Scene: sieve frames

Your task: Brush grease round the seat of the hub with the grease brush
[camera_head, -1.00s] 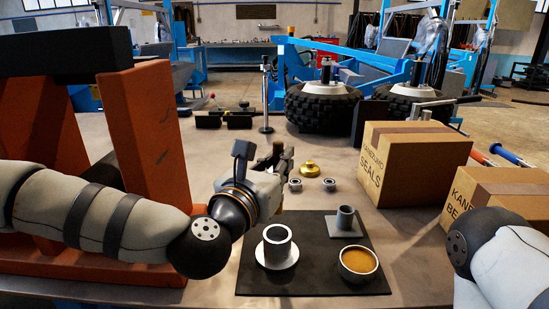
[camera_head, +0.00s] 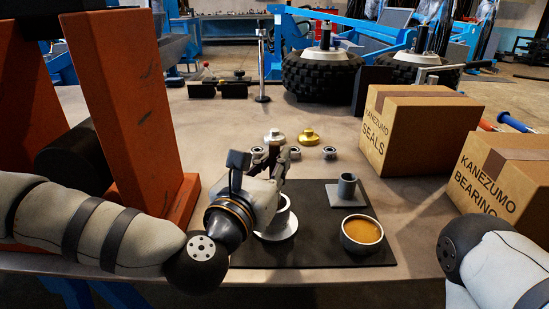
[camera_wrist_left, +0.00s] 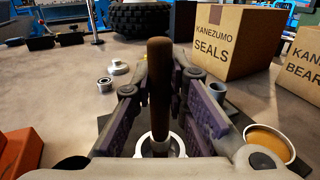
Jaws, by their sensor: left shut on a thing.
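My left gripper (camera_head: 274,172) is shut on the grease brush, just above the hub (camera_head: 279,237) on the dark mat. In the left wrist view the brush's brown handle (camera_wrist_left: 160,88) stands upright between the fingers, and the hub's pale ring (camera_wrist_left: 142,147) lies under its lower end. The bristles are hidden, so I cannot tell whether they touch the seat. In the head view the gripper covers part of the hub. The grease pot (camera_head: 362,232), filled with amber grease, stands to the right of the hub. My right gripper is out of view.
A small grey cup on a square base (camera_head: 347,188) stands behind the pot. Small bearing rings (camera_head: 329,153), a silver part (camera_head: 275,138) and a brass part (camera_head: 309,138) lie behind the mat (camera_head: 320,253). Cartons (camera_head: 420,130) stand right; an orange frame (camera_head: 125,100) stands left.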

